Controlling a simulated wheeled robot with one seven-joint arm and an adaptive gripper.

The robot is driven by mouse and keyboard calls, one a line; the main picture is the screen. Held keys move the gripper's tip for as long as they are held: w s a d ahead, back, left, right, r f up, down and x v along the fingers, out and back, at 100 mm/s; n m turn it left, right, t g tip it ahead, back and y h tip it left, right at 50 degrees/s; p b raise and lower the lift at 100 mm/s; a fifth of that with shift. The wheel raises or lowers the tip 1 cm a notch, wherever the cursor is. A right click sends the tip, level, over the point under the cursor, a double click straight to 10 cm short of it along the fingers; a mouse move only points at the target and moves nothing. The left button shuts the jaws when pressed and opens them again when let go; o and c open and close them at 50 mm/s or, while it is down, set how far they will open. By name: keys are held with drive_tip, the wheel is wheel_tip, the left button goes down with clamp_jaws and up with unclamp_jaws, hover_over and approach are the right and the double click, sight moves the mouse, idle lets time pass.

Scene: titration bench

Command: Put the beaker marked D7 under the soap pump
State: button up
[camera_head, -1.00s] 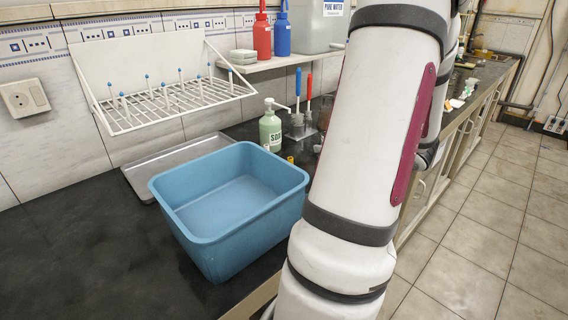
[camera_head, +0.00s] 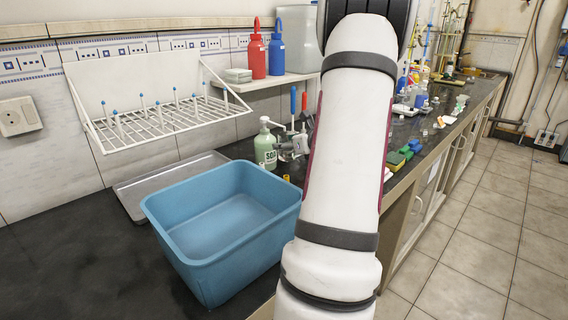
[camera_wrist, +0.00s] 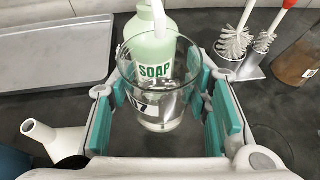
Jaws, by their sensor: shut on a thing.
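The clear glass beaker (camera_wrist: 158,108) is between the teal pads of my gripper (camera_wrist: 172,105) in the wrist view. Its label shows a 7; the character before it is unclear. The green soap pump bottle (camera_wrist: 150,55) stands just behind the beaker, seen partly through the glass. Its white spout (camera_wrist: 158,18) points towards the camera and overlaps the beaker's mouth in the picture; I cannot tell the height gap.
A blue tub (camera_head: 222,225) stands in front of the soap bottle, with a metal tray (camera_head: 135,190) behind it. Brushes in a holder (camera_wrist: 240,62) and a brown vessel (camera_wrist: 298,55) stand to the right. A white spouted object (camera_wrist: 50,140) is at lower left.

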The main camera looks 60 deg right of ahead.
drive_tip(key=shift+w+d, duration=0.25)
drive_tip(key=shift+w, duration=0.25)
drive_tip(key=shift+w+d+f, duration=0.1)
drive_tip(key=shift+w+f, duration=0.05)
drive_tip(key=shift+w, duration=0.1)
drive_tip(key=shift+f+b, duration=0.75)
drive_tip(key=shift+f, duration=2.6)
drive_tip(key=shift+s, duration=0.1)
drive_tip(key=shift+f, duration=0.15)
drive_tip(key=o, duration=1.3)
